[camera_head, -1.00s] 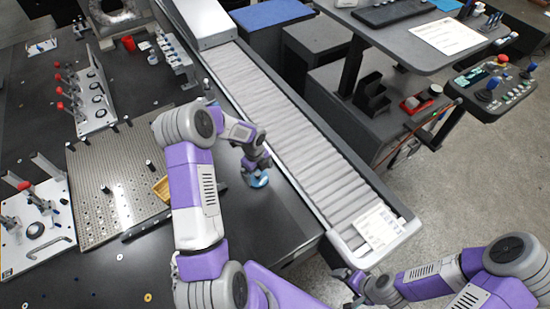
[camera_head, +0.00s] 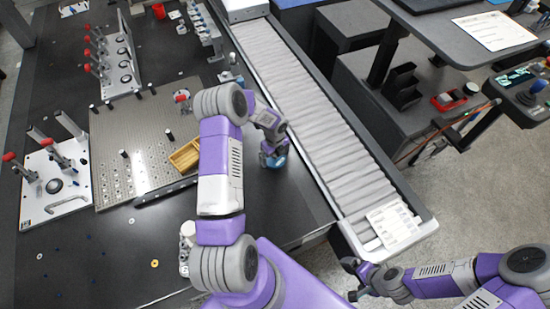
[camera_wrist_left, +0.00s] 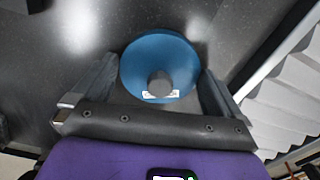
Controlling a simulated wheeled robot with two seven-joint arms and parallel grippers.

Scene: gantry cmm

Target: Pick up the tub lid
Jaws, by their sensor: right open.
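The tub lid is a round blue disc with a grey knob (camera_wrist_left: 160,55) in the left wrist view, on the dark table top. In the head view it shows as a small blue patch (camera_head: 279,162) beside the conveyor. My left gripper (camera_head: 272,155) is over it, pointing down and hiding much of it. In the left wrist view the fingers of the left gripper (camera_wrist_left: 152,82) are spread wide, one on each side of the lid, with gaps beside it. My right gripper (camera_head: 358,279) is open and empty, near the conveyor's front end, away from the lid.
A roller conveyor (camera_head: 310,115) runs close to the right of the lid, with a white paper (camera_head: 394,223) at its near end. A perforated plate (camera_head: 140,130) and a yellow wooden tray (camera_head: 185,156) lie to the left. The table in front (camera_head: 110,245) is mostly clear.

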